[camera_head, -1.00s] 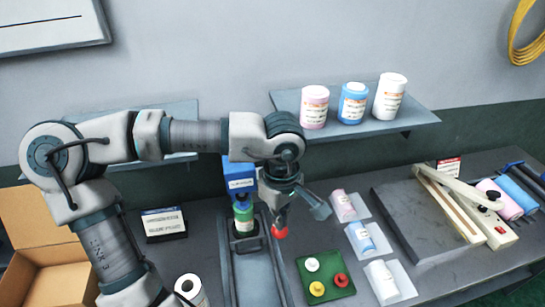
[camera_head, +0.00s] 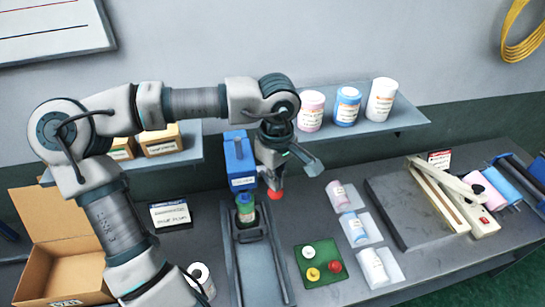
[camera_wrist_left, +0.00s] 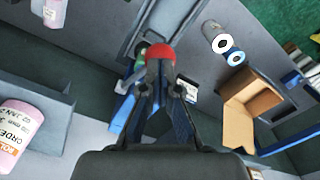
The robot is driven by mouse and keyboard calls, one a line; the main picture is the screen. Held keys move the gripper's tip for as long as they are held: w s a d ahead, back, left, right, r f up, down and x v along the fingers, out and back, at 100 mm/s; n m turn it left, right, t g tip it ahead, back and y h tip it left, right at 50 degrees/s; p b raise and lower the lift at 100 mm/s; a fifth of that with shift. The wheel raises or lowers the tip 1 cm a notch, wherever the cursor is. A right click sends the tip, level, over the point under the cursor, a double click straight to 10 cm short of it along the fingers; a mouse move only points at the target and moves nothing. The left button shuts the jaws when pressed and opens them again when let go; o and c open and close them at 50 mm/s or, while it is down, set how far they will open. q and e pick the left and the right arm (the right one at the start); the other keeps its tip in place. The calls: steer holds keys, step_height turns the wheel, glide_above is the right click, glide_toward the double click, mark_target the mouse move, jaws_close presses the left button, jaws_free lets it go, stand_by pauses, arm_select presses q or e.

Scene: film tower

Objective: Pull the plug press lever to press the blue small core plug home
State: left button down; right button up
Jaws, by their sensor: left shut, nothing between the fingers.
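The plug press (camera_head: 239,160) has a blue head and a grey base frame. A green roll (camera_head: 245,208) stands upright under the head; whether a blue plug sits in its core I cannot tell. The lever's red knob (camera_head: 274,195) is right of the head, and its bar is hidden by my wrist. My left gripper (camera_head: 272,180) points down at the knob. In the left wrist view the red knob (camera_wrist_left: 160,52) lies at the tips of my left gripper (camera_wrist_left: 160,75), which is shut with nothing held between its fingers. My right gripper is not in view.
A green tray (camera_head: 327,277) with white, yellow and red plugs lies right of the press. Labelled rolls (camera_head: 356,227) lie on pads beyond it. An open cardboard box (camera_head: 65,265) stands left. A shelf (camera_head: 395,124) with jars is behind.

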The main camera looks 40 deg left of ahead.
arm_select(q)
steer(key=r+p, duration=0.1)
steer(key=w+a+r+p, duration=0.1)
steer(key=r, duration=0.1)
steer(key=shift+a+r, duration=0.1)
steer(key=shift+a, duration=0.1)
steer(key=shift+w+a+r+p, duration=0.15)
steer(key=shift+w+a+p, duration=0.05)
steer(key=shift+p, duration=0.15)
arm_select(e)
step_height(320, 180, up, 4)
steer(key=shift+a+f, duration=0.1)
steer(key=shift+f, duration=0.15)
arm_select(q)
steer(key=shift+r+p, duration=0.85)
steer(key=shift+r, duration=1.5)
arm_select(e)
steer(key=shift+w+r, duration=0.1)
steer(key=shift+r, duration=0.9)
